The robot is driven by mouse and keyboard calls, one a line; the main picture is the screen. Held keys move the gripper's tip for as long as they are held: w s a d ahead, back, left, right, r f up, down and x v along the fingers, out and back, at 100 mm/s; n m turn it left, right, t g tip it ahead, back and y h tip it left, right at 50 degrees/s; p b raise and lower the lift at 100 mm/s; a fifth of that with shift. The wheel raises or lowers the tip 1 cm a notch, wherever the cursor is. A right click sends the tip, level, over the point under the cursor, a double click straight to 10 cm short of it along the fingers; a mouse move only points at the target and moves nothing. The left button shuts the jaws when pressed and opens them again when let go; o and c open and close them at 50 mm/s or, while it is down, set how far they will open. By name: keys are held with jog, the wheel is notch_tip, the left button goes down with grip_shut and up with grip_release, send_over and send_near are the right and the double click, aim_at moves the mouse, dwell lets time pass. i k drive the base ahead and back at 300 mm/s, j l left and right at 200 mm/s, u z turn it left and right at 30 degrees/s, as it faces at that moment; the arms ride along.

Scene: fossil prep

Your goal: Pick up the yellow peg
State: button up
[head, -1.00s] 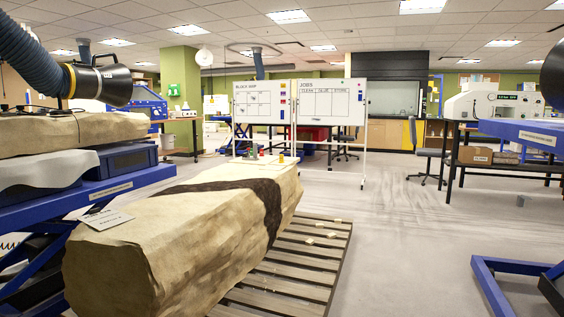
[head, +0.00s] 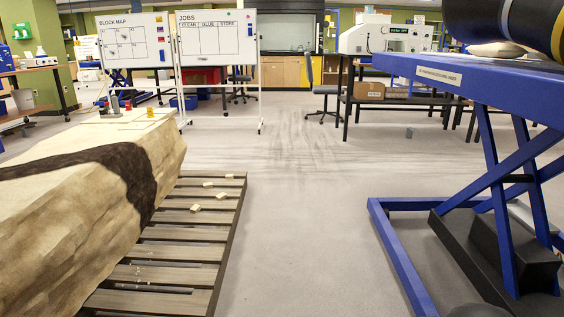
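A small yellow peg (head: 150,112) stands upright on the top of the large pale block (head: 60,230), near its far end, at the left of the head view. Red pegs (head: 115,103) and a small grey one stand on the same block top, to the left of the yellow peg. The peg is small and far off, so its details are hard to make out. My gripper does not show in the head view.
The block lies on a slatted wooden pallet (head: 185,233) with pale chips on it. A blue lift table (head: 470,75) with its base frame stands at right, a dark nozzle above it. Two whiteboards (head: 217,45) stand behind the block. The floor (head: 300,200) between pallet and lift table is clear.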

aim_at(150, 111)
jog(key=i, duration=1.1)
jog(key=i+u, duration=0.15)
jog(key=i, duration=3.2)
jog(key=i+l+u, duration=0.1)
jog(key=i, duration=1.1)
jog(key=i+l, duration=0.1)
jog(key=i, duration=1.05)
jog(key=i+j+u, duration=0.15)
jog(key=i+u, duration=1.15)
jog(key=i+l+u, duration=0.25)
jog(key=u, duration=0.2)
jog(key=i+j+u, duration=0.2)
jog(key=i+u, duration=0.15)
jog(key=u, duration=0.15)
jog(key=i+j+u, duration=0.1)
jog(key=i+u, duration=0.6)
jog(key=u, duration=0.25)
jog(key=i+l+u, duration=0.2)
jog(key=u, duration=0.25)
jog(key=i+l+u, duration=0.35)
jog(key=u, duration=0.15)
jog(key=i+u, duration=0.5)
jog(key=i+l+u, duration=0.35)
jog(key=i+u, duration=0.15)
